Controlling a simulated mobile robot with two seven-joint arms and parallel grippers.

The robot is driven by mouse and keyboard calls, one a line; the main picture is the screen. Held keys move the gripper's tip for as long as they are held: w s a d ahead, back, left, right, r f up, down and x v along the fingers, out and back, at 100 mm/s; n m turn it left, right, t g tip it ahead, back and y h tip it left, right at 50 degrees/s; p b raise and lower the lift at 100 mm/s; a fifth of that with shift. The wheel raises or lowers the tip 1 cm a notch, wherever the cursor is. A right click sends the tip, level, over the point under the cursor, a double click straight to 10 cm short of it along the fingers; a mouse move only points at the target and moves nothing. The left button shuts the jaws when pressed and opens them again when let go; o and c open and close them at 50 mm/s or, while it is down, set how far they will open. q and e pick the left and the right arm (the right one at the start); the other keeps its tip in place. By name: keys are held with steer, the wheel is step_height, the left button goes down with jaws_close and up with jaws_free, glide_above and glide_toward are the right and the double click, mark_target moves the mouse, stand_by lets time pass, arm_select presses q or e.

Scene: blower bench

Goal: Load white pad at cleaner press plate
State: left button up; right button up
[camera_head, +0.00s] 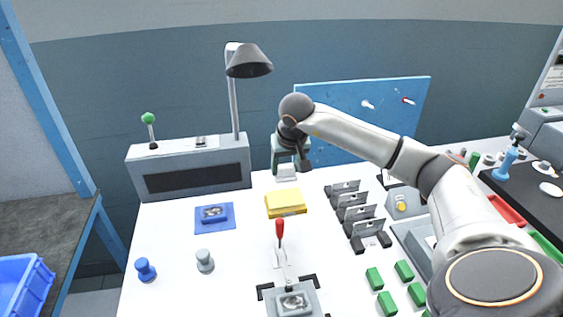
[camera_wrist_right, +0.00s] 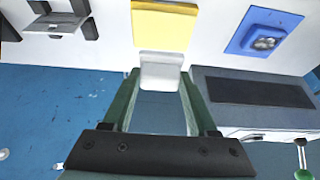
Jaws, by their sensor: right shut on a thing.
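My right gripper (camera_head: 287,166) points down near the back of the white bench. It is shut on a white pad (camera_head: 286,174), which also shows between the green fingers in the right wrist view (camera_wrist_right: 161,70). I cannot tell whether the pad touches the bench. A grey press-like fixture (camera_head: 293,302) with a red-handled lever (camera_head: 280,234) stands at the front middle, with a metallic piece on its top. I cannot tell for sure whether it is the cleaner press plate. My left gripper is out of view.
Yellow pads (camera_head: 286,202) lie just in front of my right gripper. A grey box (camera_head: 190,168) and lamp (camera_head: 248,62) stand left of it, and a blue board (camera_head: 355,120) stands behind. Dark brackets (camera_head: 356,212) and green blocks (camera_head: 388,303) lie right. A blue pad (camera_head: 201,224) lies left.

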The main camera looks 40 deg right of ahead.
mark_target(286, 181)
steer(key=shift+f, duration=0.4)
step_height(286, 181, down, 3)
steer(key=b, duration=0.3)
steer(key=shift+r, duration=0.15)
steer(key=shift+f+b, duration=0.7)
steer(key=shift+f, duration=0.1)
steer(key=shift+f+b, duration=0.35)
steer(key=shift+b, duration=0.05)
steer(key=shift+f, duration=0.1)
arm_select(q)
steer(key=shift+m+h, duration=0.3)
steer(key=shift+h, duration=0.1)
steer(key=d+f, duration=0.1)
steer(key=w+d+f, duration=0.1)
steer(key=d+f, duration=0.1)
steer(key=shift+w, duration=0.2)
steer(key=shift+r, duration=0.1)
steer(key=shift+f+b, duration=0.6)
arm_select(e)
steer(key=shift+f, duration=0.95)
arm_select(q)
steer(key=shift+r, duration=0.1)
arm_select(e)
steer(key=shift+s+f, duration=0.1)
steer(key=shift+f, duration=0.05)
